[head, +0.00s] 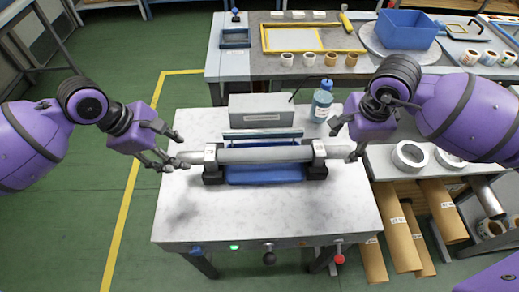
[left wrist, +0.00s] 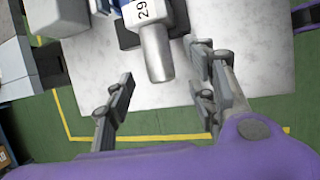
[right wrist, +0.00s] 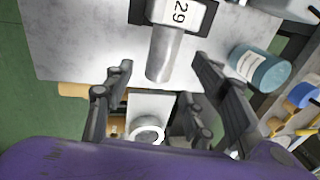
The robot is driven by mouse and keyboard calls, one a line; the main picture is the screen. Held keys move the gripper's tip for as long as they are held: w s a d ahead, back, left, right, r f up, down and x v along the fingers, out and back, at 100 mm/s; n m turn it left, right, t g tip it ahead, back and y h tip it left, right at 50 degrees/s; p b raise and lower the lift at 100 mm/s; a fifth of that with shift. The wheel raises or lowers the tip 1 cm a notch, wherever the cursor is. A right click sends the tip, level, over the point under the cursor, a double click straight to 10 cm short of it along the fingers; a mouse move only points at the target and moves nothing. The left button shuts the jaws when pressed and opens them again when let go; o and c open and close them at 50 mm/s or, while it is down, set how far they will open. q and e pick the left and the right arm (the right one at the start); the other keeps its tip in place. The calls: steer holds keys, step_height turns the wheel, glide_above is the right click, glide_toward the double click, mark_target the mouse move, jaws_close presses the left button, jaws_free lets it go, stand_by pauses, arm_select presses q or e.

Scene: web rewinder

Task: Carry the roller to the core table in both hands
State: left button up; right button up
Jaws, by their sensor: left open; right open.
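The grey roller (head: 265,154) lies across two black supports on a white marbled table, its bare shaft ends sticking out on both sides. My left gripper (head: 173,148) is open at the roller's left end. In the left wrist view the left shaft end (left wrist: 158,62) points between the spread fingers (left wrist: 160,100). My right gripper (head: 345,140) is open at the right end. In the right wrist view the right shaft end (right wrist: 160,58) points between its open fingers (right wrist: 160,88). Neither gripper touches the shaft as far as I can see. No core table is clearly identifiable.
A blue bottle (head: 321,100) and a grey box (head: 261,110) stand behind the roller. A long bench (head: 240,65) holds cores, a yellow frame (head: 300,38) and a blue bin (head: 406,30). Floor at the left is free.

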mark_target(182, 155)
arm_select(q)
steer(key=x, duration=0.5)
arm_select(e)
steer(key=f, duration=0.2)
steer(key=w+f, duration=0.1)
steer(key=f, duration=0.2)
arm_select(q)
steer(key=shift+c, duration=0.5)
arm_select(e)
steer(key=shift+c, duration=0.5)
arm_select(q)
jaws_close()
arm_select(e)
jaws_close()
arm_select(q)
steer(key=shift+w, duration=0.1)
